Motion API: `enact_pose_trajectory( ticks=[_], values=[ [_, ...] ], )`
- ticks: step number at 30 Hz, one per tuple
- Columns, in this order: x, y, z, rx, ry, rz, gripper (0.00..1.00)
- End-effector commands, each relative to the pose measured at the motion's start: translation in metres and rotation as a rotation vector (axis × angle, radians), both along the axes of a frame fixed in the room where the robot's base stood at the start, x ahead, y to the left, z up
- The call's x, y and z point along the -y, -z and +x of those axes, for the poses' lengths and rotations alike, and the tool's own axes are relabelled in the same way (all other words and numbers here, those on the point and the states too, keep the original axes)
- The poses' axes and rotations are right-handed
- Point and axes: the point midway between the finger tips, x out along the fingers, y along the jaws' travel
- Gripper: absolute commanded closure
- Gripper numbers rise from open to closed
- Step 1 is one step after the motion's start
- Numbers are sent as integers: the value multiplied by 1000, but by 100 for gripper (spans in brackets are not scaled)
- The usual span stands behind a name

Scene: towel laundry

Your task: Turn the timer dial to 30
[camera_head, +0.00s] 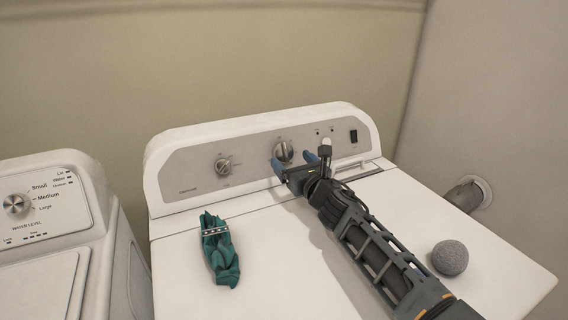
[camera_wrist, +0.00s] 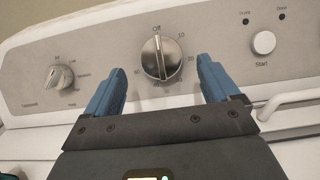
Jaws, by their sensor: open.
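The timer dial (camera_head: 284,152) is a round silver knob on the dryer's grey control panel. In the wrist view the dial (camera_wrist: 160,58) has a raised grip bar standing nearly upright, its top near the "Off" mark, with numbers such as 10 and 20 down the right side. My gripper (camera_head: 291,165) is in front of the panel at the dial. In the wrist view its two blue fingers (camera_wrist: 160,82) are spread wide, one on each side below the dial, with nothing between them. I see no contact with the dial.
A smaller knob (camera_head: 223,166) is left of the dial. The Start button (camera_wrist: 264,42) is to the right. A teal cloth bundle (camera_head: 219,252) and a grey ball (camera_head: 450,257) lie on the white dryer top (camera_head: 270,285). A washer (camera_head: 45,225) stands at left.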

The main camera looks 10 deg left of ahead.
Motion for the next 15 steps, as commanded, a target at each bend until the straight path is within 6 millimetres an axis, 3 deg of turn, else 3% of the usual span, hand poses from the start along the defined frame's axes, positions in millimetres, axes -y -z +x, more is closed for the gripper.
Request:
enact_pose_trajectory(
  ticks=[6,15],
  values=[
    [-14,5,20,0,-1,1,11],
    [-22,1,32,-1,0,4,11]
  ],
)
